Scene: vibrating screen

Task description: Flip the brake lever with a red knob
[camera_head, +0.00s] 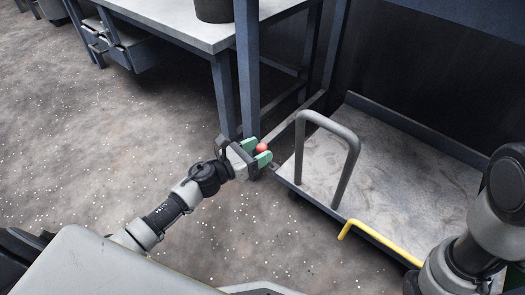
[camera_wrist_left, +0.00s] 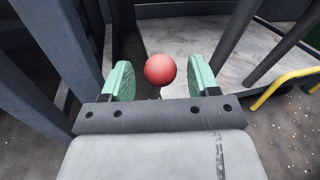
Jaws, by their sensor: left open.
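The red knob (camera_head: 261,148) of the brake lever shows at the tip of my left gripper (camera_head: 256,151) in the head view. In the left wrist view the round red knob (camera_wrist_left: 160,69) sits between the two green fingers of my left gripper (camera_wrist_left: 161,80). The fingers are open, with a gap on each side of the knob. The lever's stem below the knob is mostly hidden. My right arm shows at the right edge of the head view, and its gripper is out of view.
A flat metal platform (camera_head: 400,180) with a grey hoop handle (camera_head: 351,160) lies right of my left gripper. A yellow bar (camera_head: 380,240) runs along its front edge. A table (camera_head: 180,18) with a dark blue post (camera_head: 247,70) stands behind. The speckled floor at left is clear.

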